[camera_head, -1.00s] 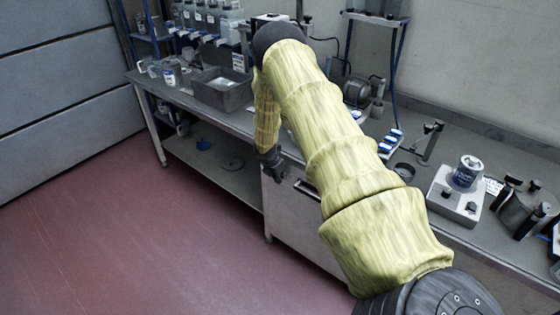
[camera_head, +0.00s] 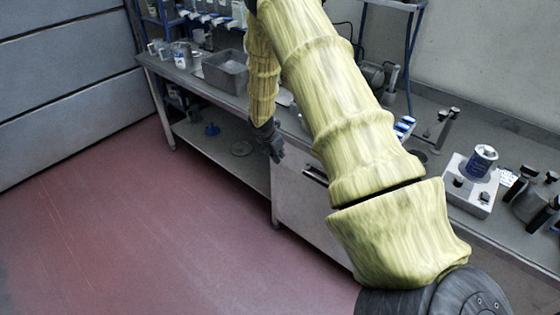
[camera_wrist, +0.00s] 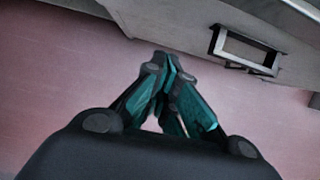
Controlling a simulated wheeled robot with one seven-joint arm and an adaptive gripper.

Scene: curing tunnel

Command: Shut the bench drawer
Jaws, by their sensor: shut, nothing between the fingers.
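The bench drawer (camera_head: 300,190) is in the grey cabinet under the bench, with a dark bar handle (camera_head: 316,175) on its front. My arm hides much of the drawer's right part, and I cannot tell how far out it stands. In the wrist view the handle (camera_wrist: 246,50) is a rectangular frame at the upper right, on the grey front. My gripper (camera_head: 277,157) hangs pointing down, left of the handle and near the cabinet's left edge. In the wrist view my gripper (camera_wrist: 163,65) is shut and empty, apart from the handle, with red floor around its fingers.
The bench top (camera_head: 190,84) carries a grey bin (camera_head: 226,82), a white block with a blue-labelled can (camera_head: 482,160), and clamps. A lower shelf (camera_head: 222,150) lies left of the cabinet. The red floor (camera_head: 150,230) in front is clear.

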